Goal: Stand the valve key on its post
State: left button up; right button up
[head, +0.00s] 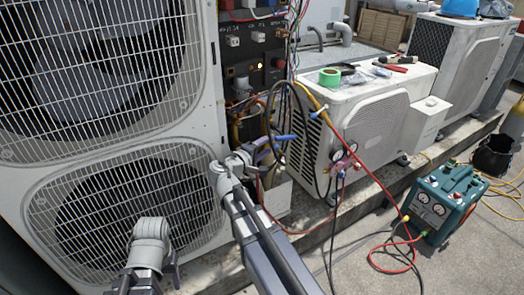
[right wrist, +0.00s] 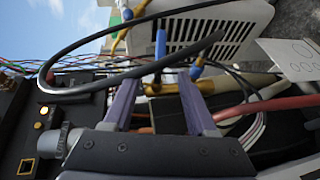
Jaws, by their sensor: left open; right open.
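My right gripper (head: 268,153) is open at the pipework beside the tall condenser. In the right wrist view its two fingers (right wrist: 157,82) stand apart, with brass pipework (right wrist: 160,89) between and behind the tips. A blue handle (right wrist: 160,42) stands up just beyond the tips, and a second blue part (right wrist: 196,70) is to its right. In the head view a blue handle (head: 285,138) shows right of the gripper. I cannot tell which part is the valve key or its post. My left gripper (head: 147,280) is open and empty, low before the lower fan grille.
A black hose (right wrist: 75,93) loops close before the fingers; a red hose (right wrist: 265,106) runs at right. A gauge manifold (head: 343,155) hangs by the white condenser (head: 375,125). A green recovery machine (head: 445,203) stands on the ground. Tools lie on the condenser top.

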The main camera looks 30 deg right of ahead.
aim_at(276, 140)
jog(key=shift+b+x, duration=0.3)
jog(key=shift+x, duration=2.1)
jog(key=shift+c, duration=0.2)
grip_shut()
jog(key=shift+a, duration=0.1)
dwell(0.3)
